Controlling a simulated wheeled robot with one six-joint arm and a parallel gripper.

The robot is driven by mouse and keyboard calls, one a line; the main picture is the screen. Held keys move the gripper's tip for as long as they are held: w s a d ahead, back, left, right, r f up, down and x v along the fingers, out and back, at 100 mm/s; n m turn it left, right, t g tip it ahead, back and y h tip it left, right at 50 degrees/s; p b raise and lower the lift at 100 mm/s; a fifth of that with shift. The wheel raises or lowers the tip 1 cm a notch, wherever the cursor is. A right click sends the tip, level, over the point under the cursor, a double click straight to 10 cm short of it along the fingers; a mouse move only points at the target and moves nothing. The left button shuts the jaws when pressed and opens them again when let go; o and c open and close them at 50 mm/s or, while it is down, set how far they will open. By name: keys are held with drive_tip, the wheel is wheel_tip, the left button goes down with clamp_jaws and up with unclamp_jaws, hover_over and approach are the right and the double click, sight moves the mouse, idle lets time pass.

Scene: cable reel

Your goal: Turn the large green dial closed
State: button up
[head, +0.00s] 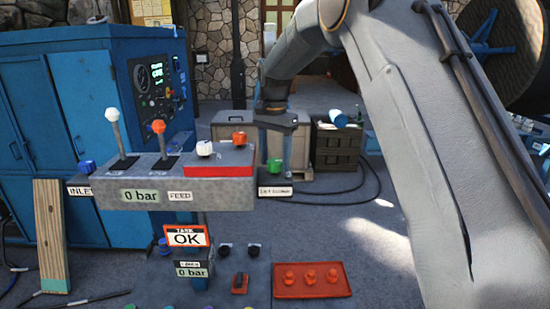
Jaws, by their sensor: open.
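A green dial (274,165) sits at the right end of the grey control console (225,192), above a small white label too small to read clearly. My gripper (276,148) points down just above and around the dial's position in the picture. Its jaws are open, with one finger showing to the right of the dial. Whether either finger touches the dial cannot be told. The dial's pointer or marking is too small to make out.
The console also has a white-knobbed lever (113,117), an orange-knobbed lever (158,128), a blue knob (87,167), a white knob (204,148) and an orange knob (239,138). A red tray (311,291) lies below. A crate (337,148) stands behind.

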drive_tip(key=c, duration=1.1)
drive_tip(key=shift+o, duration=0.2)
drive_tip(key=shift+n, duration=0.4)
drive_tip(key=n+b, duration=0.1)
drive_tip(key=n, duration=0.3)
drive_tip(key=n+b, duration=0.1)
drive_tip(key=n, duration=0.3)
drive_tip(key=shift+n, duration=0.3)
drive_tip(key=n+b, duration=0.1)
drive_tip(key=n, duration=0.3)
drive_tip(key=shift+r, duration=0.1)
drive_tip(key=shift+n+b, duration=0.3)
drive_tip(key=shift+n, duration=1.9)
